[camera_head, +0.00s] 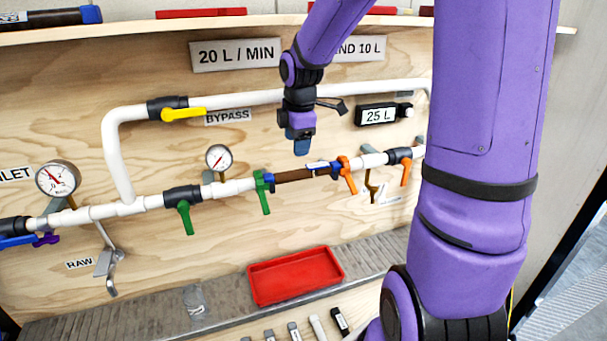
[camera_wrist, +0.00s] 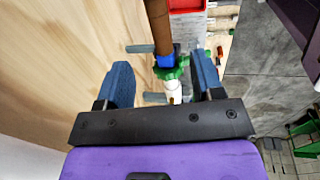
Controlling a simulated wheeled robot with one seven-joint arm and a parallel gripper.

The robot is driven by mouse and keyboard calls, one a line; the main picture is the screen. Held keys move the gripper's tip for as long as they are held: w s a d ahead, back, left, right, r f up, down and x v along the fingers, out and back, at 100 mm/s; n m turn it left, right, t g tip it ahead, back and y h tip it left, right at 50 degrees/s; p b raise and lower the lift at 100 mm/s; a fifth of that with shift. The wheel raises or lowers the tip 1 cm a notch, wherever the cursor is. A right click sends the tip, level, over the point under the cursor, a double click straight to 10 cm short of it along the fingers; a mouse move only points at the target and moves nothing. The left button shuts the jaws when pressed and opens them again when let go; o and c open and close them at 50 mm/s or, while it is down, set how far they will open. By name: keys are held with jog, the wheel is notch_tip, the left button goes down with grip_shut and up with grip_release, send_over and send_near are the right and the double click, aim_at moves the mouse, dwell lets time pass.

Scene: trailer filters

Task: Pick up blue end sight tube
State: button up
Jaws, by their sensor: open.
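A brown sight tube (camera_head: 294,175) with blue ends sits in the lower pipe line, between a green collar (camera_head: 263,184) and an orange-handled valve (camera_head: 346,172). My gripper (camera_head: 301,146) is just above the tube in the head view, with its blue fingers pointing down. In the wrist view the fingers are apart and empty. There the brown tube (camera_wrist: 156,22), its blue end (camera_wrist: 165,60) and the green collar (camera_wrist: 172,70) show between and beyond the fingers. I cannot tell how far the tube is from the fingertips.
A white bypass pipe (camera_head: 245,99) with a yellow handle (camera_head: 184,114) runs above. Green handles (camera_head: 186,218) and a gauge (camera_head: 218,158) stand to the left along the lower line. A red tray (camera_head: 295,275) lies on the ledge below.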

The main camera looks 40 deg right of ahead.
aim_at(296, 171)
jog(key=f, duration=0.3)
jog(key=w+f, duration=0.1)
jog(key=f, duration=0.3)
jog(key=w+d+f, duration=0.1)
jog(key=f, duration=0.2)
jog(key=shift+f, duration=0.35)
jog(key=shift+c, duration=0.4)
jog(key=c, duration=1)
